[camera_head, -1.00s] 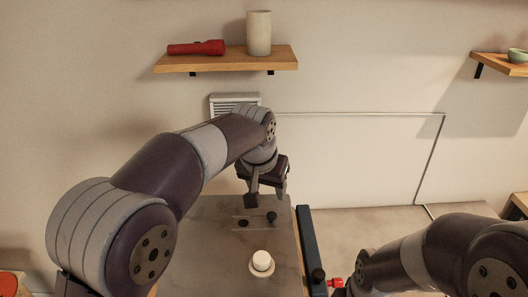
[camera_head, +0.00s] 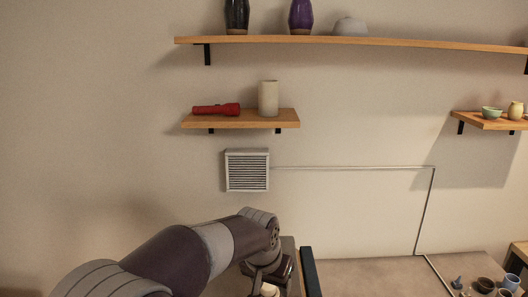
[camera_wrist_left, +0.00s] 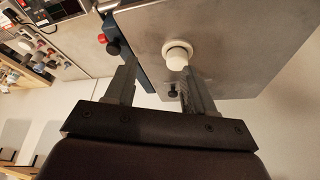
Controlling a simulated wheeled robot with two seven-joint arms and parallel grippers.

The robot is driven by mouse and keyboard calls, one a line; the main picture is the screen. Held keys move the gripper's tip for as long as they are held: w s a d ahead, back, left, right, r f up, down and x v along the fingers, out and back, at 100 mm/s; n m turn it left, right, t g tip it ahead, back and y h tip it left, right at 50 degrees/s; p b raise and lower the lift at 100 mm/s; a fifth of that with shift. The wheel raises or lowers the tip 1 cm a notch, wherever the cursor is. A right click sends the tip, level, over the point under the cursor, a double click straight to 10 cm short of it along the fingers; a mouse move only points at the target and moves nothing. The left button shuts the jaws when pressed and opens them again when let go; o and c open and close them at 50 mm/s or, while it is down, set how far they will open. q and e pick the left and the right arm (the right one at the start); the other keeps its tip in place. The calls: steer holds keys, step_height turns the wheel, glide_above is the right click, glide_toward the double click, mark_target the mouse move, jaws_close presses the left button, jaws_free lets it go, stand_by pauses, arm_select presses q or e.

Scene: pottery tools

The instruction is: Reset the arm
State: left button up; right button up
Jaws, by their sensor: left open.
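My left arm reaches in from the lower left in the head view, with its gripper (camera_head: 268,280) low over the grey worktop (camera_head: 289,246). In the left wrist view the two fingers of my left gripper (camera_wrist_left: 160,82) stand apart with nothing held between them. A white round knob-like piece on a pale disc (camera_wrist_left: 179,50) sits on the worktop, seen just beyond the right finger. Part of this white piece shows at the bottom edge of the head view (camera_head: 270,290). My right gripper is in neither view.
A blue bar (camera_head: 310,272) runs along the worktop's right edge. Wall shelves hold a red flashlight (camera_head: 216,110), a cream vase (camera_head: 268,99) and other pots. Small cups and bowls (camera_head: 486,285) stand at lower right. A wall vent (camera_head: 247,170) is above my left arm.

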arm_select(q)
steer(key=s+a+f+n+g+y+b, duration=0.1)
steer(key=s+a+f+n+b, duration=0.3)
steer(key=s+a+f+b, duration=0.6)
steer(key=s+a+f+g, duration=0.1)
steer(key=s+a+f, duration=0.9)
steer(key=f, duration=0.3)
steer(key=shift+s+f+n+g+y+b, duration=0.15)
steer(key=shift+s+n+g+y+b, duration=0.15)
steer(key=shift+y+b, duration=0.1)
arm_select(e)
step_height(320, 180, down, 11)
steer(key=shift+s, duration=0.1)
arm_select(q)
steer(key=shift+c, duration=0.3)
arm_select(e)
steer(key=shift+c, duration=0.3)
